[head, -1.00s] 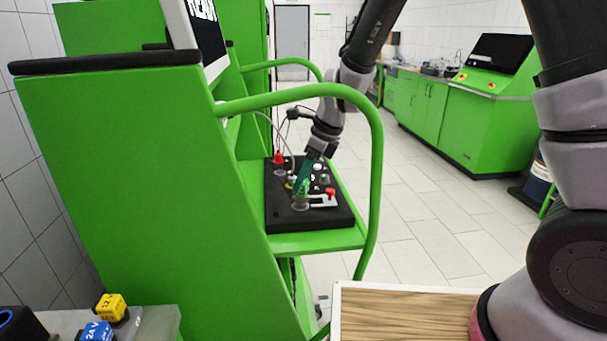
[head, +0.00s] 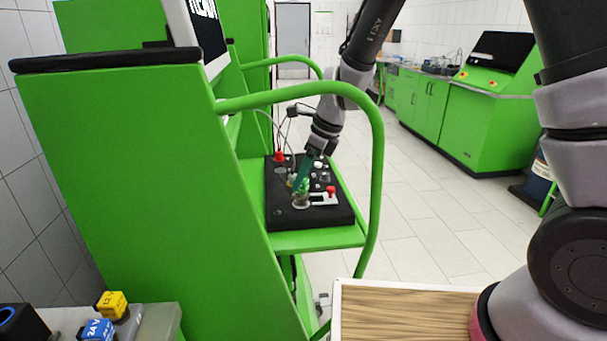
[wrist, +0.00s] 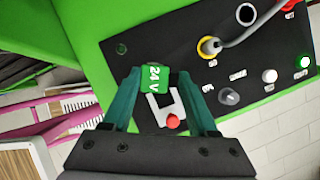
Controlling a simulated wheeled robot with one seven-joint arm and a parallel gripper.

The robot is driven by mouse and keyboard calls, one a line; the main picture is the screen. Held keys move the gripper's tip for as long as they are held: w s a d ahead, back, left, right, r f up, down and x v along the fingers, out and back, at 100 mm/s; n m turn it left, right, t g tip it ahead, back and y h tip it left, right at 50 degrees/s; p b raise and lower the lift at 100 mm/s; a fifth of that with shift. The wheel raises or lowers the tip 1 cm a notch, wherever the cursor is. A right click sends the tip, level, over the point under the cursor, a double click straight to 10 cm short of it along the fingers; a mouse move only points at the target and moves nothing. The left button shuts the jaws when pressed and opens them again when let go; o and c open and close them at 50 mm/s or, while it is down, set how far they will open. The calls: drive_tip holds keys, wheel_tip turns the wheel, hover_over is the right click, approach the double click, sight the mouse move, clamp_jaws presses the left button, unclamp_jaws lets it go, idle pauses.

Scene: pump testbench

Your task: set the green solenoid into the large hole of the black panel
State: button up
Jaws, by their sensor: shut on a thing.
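The green solenoid, marked 24 V (wrist: 155,79), is between the two teal fingers of my gripper (wrist: 158,84) in the wrist view. In the head view my gripper (head: 304,178) points down over the near part of the black panel (head: 340,215), with the solenoid at its tips. A clear or metallic round part (head: 301,201) shows just below it. I cannot tell whether the solenoid touches the panel, and what lies directly under it is hidden. A round dark opening with a pale rim (wrist: 245,14) shows at the panel's far side in the wrist view.
A green rail (head: 378,150) curves around the bench's right side. Yellow and blue blocks (head: 97,330) lie front left.

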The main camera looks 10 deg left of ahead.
drive_tip(key=shift+f, duration=1.05)
idle(0.4)
drive_tip(key=o, duration=1.3)
drive_tip(key=shift+r, duration=4.05)
